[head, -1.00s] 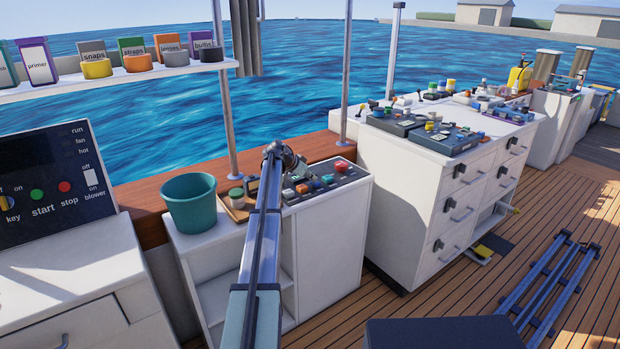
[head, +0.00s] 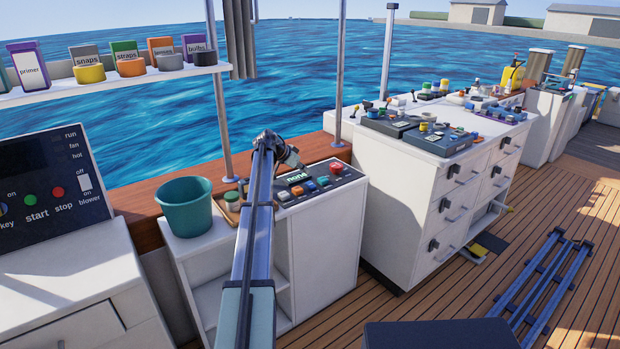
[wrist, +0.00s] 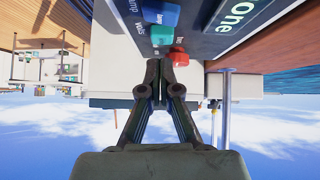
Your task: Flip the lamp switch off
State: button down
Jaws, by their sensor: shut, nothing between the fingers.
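A dark control panel (head: 345,179) lies on top of the white cabinet under the rail. It bears a lit display reading "none" (head: 297,177) and several coloured buttons. In the wrist view a blue button (wrist: 161,12), a teal button (wrist: 163,35) and a red button (wrist: 179,58) show, with small labels. One label at the top edge seems to read "lamp" (wrist: 134,6); I cannot make out a switch beside it. My gripper (wrist: 166,68) is shut and empty, its fingertips close to the red button in the picture; contact cannot be told. In the head view it is small above the panel.
A teal bucket (head: 186,209) and a small green-topped jar (head: 232,201) stand left of the panel. A post (head: 340,70) rises behind it. Another panel (head: 40,190) with a blower switch is at far left. A white drawer cabinet (head: 440,215) stands to the right.

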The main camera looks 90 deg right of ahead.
jog(key=v, duration=0.8)
jog(key=shift+w+d, duration=0.2)
jog(key=shift+d, duration=0.1)
jog(key=s+a+h+p, duration=0.1)
jog(key=p, duration=0.2)
jog(key=s+a+m+t+p, duration=0.1)
jog(key=p, duration=0.3)
jog(key=shift+s+a+r+t+h, duration=0.1)
jog(key=shift+a+r+t+h, duration=0.05)
jog(key=shift+a+t+h, duration=0.2)
jog(key=shift+d, duration=0.1)
